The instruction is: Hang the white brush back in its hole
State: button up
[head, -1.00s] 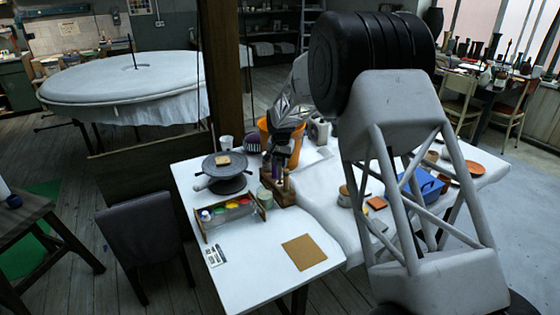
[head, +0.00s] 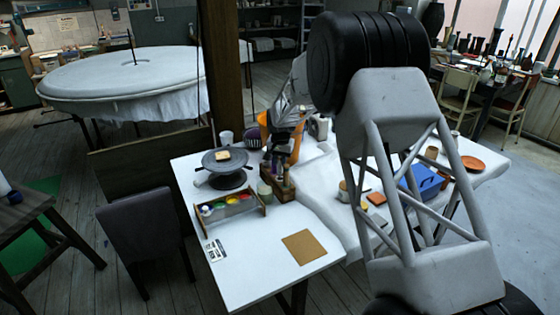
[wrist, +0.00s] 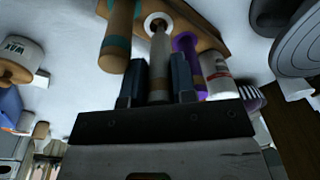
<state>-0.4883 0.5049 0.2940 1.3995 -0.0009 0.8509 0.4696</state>
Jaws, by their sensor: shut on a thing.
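The white brush (wrist: 158,65) has a pale handle with a brownish lower part and is held between the two fingers of my gripper (wrist: 158,78). Its far end points to a white ring with a dark centre (wrist: 158,22) at the wooden rack (wrist: 190,14); I cannot tell if the brush is inside a hole. In the head view my gripper (head: 277,155) is just above the small wooden rack (head: 283,194) on the white table. The brush cannot be made out clearly there.
A wooden handle with a teal band (wrist: 119,32) is left of the brush; a purple handle (wrist: 187,62) and a white tube (wrist: 218,75) are close on its right. A grey wheel (head: 226,163), a paint tray (head: 228,207) and an orange bucket (head: 296,148) stand around the rack.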

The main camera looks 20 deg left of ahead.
aim_at(280, 167)
jog(key=shift+s+d+f, duration=0.1)
jog(key=shift+s+f, duration=0.1)
jog(key=shift+f, duration=0.6)
jog(key=shift+s+d+f, duration=0.1)
jog(key=shift+s+f, duration=0.1)
jog(key=shift+f, duration=0.55)
jog(key=o, duration=1)
notch_tip(280, 167, up, 11)
jog(key=shift+w+f, duration=0.1)
jog(key=shift+w, duration=0.05)
